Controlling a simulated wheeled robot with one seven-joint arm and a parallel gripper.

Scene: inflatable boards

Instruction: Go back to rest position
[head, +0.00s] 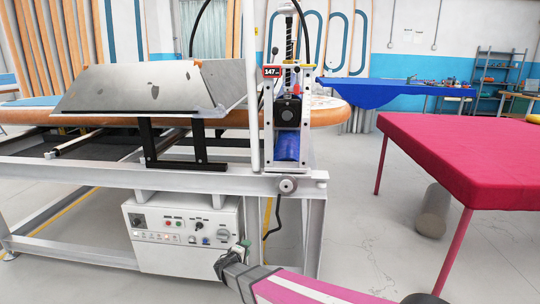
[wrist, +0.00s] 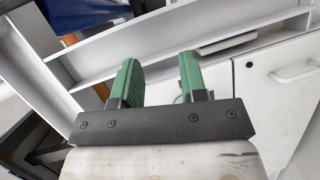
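My gripper (head: 243,246) is at the lower middle of the head view, in front of the right edge of the white control box (head: 165,255). In the wrist view its two green fingers (wrist: 158,66) stand apart with nothing between them, so it is open and empty. My pink and grey arm reaches in from the bottom right of the head view. Behind the fingers, the wrist view shows the white metal frame and pale panels with a handle.
A white machine frame (head: 215,180) with a clamp unit (head: 287,110) and a slanted metal plate (head: 130,88) fills the left and middle. A pink-covered table (head: 470,150) stands at the right, with a grey cylinder (head: 434,210) beneath. Grey floor (head: 355,225) is open between them.

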